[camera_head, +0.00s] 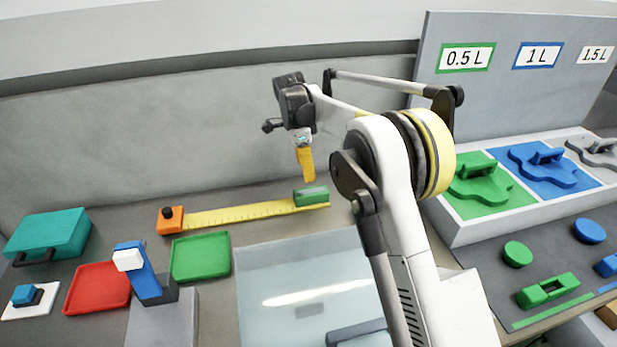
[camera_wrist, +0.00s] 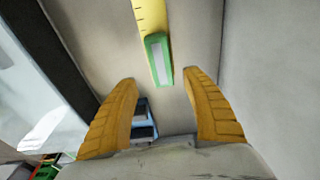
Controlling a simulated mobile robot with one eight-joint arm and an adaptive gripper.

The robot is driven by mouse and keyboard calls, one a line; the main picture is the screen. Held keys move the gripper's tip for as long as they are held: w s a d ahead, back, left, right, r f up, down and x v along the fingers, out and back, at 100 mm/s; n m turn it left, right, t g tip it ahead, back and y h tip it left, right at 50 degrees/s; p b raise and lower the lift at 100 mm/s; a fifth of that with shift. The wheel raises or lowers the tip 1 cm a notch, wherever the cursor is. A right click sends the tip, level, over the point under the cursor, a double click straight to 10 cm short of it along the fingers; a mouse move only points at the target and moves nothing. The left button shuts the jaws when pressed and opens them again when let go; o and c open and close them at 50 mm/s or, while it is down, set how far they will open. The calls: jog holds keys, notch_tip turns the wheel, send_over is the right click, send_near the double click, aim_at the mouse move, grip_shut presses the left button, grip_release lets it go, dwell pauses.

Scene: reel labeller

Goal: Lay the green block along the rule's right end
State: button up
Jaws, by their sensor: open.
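The yellow rule (camera_head: 240,214) lies on the bench with an orange end block (camera_head: 170,219) at its left end. The green block (camera_head: 311,195) lies lengthwise at the rule's right end, with a strip of yellow showing along its near side.
A green tray (camera_head: 201,257), a red tray (camera_head: 98,288) and a teal case (camera_head: 48,238) stand left. A clear panel (camera_head: 300,280) lies in front of the rule. A sloped rack (camera_head: 468,228) is at right, and a grey wall (camera_head: 130,150) rises behind.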

jog(key=shift+r, duration=0.65)
jog(key=s+d+r+n+t+y, duration=0.1)
jog(key=s+d+r+n+t, duration=0.1)
jog(key=s+d+r+n, duration=0.4)
jog(key=s+d+r+n+t, duration=0.1)
jog(key=s+d+r, duration=0.3)
jog(key=s+r, duration=0.55)
jog(key=s+d+f+n+t, duration=0.1)
jog(key=s+d+f+n, duration=0.1)
jog(key=s, duration=0.5)
jog(key=s+d+f+n+t, duration=0.1)
jog(key=s+n, duration=0.3)
jog(key=s, duration=0.4)
jog(key=s+d+f+n+t, duration=0.1)
jog(key=s+d+f+n, duration=0.1)
jog(key=s, duration=0.5)
jog(key=shift+s+d+f+n+t+y, duration=0.25)
jog(key=shift+d+f+n+t+y, duration=0.15)
jog(key=shift+d+f, duration=0.45)
